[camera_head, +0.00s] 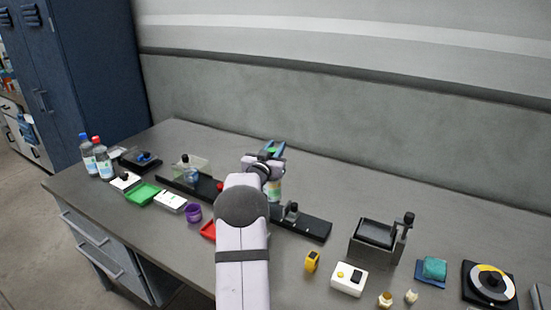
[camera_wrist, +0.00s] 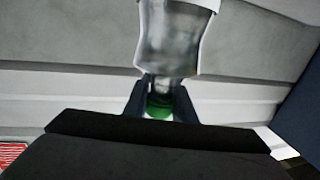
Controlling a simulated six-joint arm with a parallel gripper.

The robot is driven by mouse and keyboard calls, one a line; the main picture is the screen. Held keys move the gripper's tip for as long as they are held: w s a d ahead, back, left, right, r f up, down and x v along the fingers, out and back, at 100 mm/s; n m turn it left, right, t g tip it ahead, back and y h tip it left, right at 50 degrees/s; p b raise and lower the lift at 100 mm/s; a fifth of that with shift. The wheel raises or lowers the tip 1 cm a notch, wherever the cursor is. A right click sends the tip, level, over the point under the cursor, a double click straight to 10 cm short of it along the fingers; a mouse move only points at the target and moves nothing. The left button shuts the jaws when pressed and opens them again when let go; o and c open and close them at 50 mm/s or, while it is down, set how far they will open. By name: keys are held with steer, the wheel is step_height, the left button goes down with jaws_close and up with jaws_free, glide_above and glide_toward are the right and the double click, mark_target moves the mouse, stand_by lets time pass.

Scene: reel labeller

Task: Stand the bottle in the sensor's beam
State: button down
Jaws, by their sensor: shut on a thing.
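A clear bottle with a pale label (camera_wrist: 170,45) and a green cap (camera_wrist: 158,112) is in my gripper (camera_wrist: 160,100). Both dark fingers are closed around the neck and cap. In the head view the bottle (camera_head: 274,189) shows as a green and pale patch below my gripper, partly hidden by my arm. It is over or beside a long dark rail (camera_head: 313,229); I cannot tell whether its base touches. A small dark post with a metal fitting (camera_head: 290,211) stands on the rail right of the bottle. I cannot tell which fitting is the sensor, and no beam shows.
Two capped bottles (camera_head: 103,160) stand at the far left. A green tray (camera_head: 142,194), a purple cup (camera_head: 193,212) and a red tray (camera_head: 208,230) lie left of my arm. A black roller device (camera_head: 375,238) and a white button box (camera_head: 348,279) are at right.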

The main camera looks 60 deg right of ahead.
steer(key=shift+f+p, duration=0.5)
steer(key=shift+f, duration=1.2)
steer(key=shift+f, duration=0.15)
steer(key=c, duration=1.5)
jaws_free()
steer(key=shift+f, duration=0.15)
steer(key=a+b, duration=0.1)
steer(key=a, duration=0.3)
steer(key=s+a+b, duration=0.1)
steer(key=a, duration=0.3)
steer(key=s+a+b, duration=0.1)
steer(key=a, duration=0.3)
steer(key=shift+s+b, duration=0.2)
steer(key=shift+b, duration=0.15)
